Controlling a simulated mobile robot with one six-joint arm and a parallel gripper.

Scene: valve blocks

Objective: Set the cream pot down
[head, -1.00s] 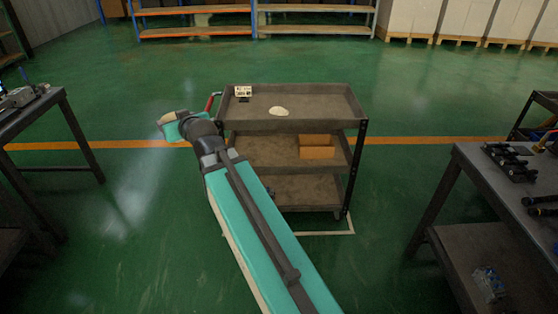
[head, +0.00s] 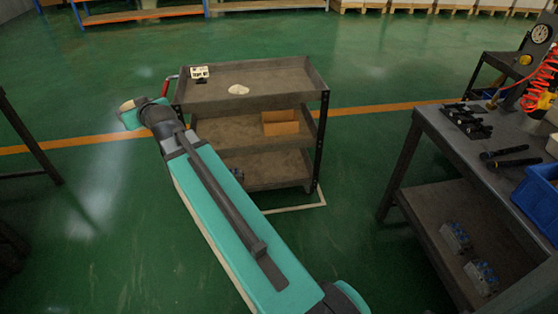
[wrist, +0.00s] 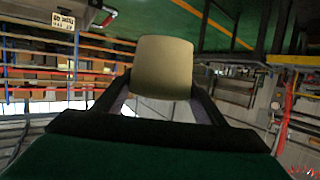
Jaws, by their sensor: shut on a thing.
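The cream pot (wrist: 162,67) shows in the wrist view, held between the two dark fingers of my gripper (wrist: 160,90). The gripper is shut on its sides, and floor and shelving show around it. In the head view my arm reaches to the left of the grey cart (head: 250,98), and a small cream patch at its end (head: 127,105) looks like part of the pot. The fingers are not clear in that view. The pot is in the air, apart from the cart.
The cart's top tray holds a white labelled block (head: 199,72) and a flat whitish piece (head: 239,90); much of the tray is bare. A cardboard box (head: 281,122) is on its middle shelf. A workbench (head: 455,150) with tools and a blue bin (head: 538,200) stands at right.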

